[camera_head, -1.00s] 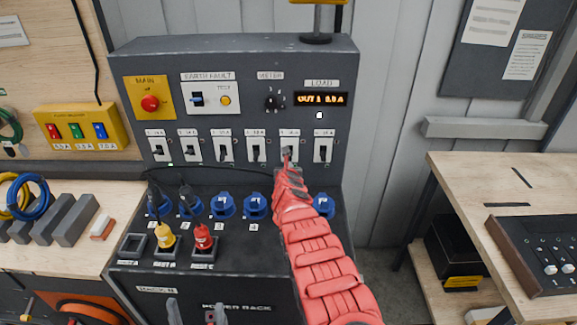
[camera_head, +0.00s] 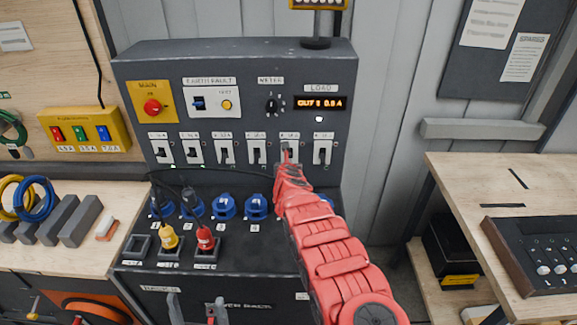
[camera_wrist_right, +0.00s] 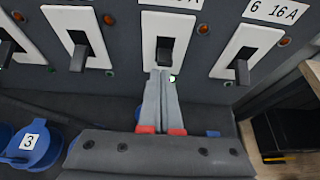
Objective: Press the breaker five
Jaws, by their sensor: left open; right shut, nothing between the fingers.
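Breaker five (camera_head: 290,143) is a white plate with a dark lever, second from the right in the breaker row. In the right wrist view its lever (camera_wrist_right: 165,50) is in the middle, and a green lamp (camera_wrist_right: 172,78) glows just below the plate. My right gripper (camera_head: 287,150) is shut and empty; its fingertips (camera_wrist_right: 160,73) are at the plate's lower part, just below the lever. I cannot tell whether they touch. My left gripper (camera_head: 196,305) is open and empty at the bottom edge, in front of the rack.
Breaker six (camera_wrist_right: 243,58) is close on the right, and another breaker (camera_wrist_right: 80,45) on the left. Blue sockets (camera_head: 224,206) and yellow (camera_head: 167,238) and red (camera_head: 205,238) plugs are below the row. The load display (camera_head: 320,103) is above. A workbench (camera_head: 470,180) stands at right.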

